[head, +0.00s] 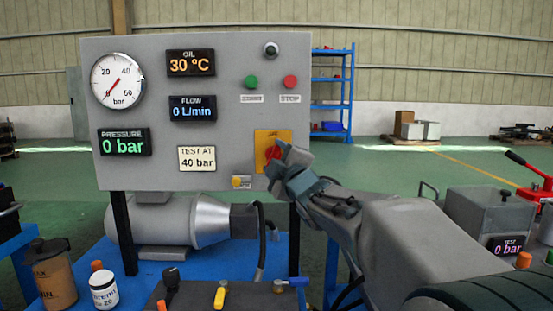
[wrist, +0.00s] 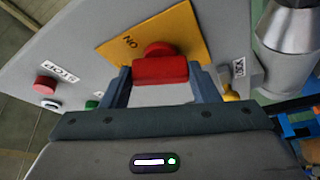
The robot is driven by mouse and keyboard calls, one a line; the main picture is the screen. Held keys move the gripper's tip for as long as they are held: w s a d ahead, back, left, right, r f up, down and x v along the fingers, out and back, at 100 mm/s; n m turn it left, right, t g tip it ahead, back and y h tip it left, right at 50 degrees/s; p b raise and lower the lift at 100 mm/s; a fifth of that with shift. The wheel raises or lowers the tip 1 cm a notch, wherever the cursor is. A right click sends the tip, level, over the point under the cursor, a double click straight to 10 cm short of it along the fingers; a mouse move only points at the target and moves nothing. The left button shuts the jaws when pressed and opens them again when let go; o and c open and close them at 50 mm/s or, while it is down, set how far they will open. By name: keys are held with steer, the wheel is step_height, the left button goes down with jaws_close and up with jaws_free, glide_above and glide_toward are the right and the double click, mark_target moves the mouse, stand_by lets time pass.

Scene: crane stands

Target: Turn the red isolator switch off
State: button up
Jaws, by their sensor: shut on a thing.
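The red isolator switch (wrist: 160,70) is a red knob with a bar-shaped handle on a yellow plate (wrist: 187,33) on the grey panel. The word ON shows on the plate in the wrist view, beside the knob. In the head view the yellow plate (head: 264,136) is at the panel's lower right, and the red knob (head: 271,153) is partly hidden by my gripper (head: 282,157). My gripper is shut on the handle, with one finger on each side in the wrist view. Any other label on the plate is hidden.
The panel (head: 225,100) also holds a green button (head: 251,82), a red STOP button (head: 290,82), a gauge (head: 117,80) and displays reading 0 bar and 0 L/min. A small yellow knob (head: 237,181) sits close below the switch. A blue bench (head: 95,255) stands below.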

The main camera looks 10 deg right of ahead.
steer(key=n, duration=0.1)
steer(key=n+g+p, duration=0.1)
steer(key=shift+r+n+y+p, duration=0.25)
steer(key=shift+n+y+p, duration=0.05)
steer(key=shift+n+g+p, duration=0.5)
steer(key=shift+n+p, duration=0.15)
steer(key=shift+n, duration=0.45)
steer(key=shift+f, duration=0.1)
steer(key=o, duration=1)
steer(key=shift+d, duration=0.1)
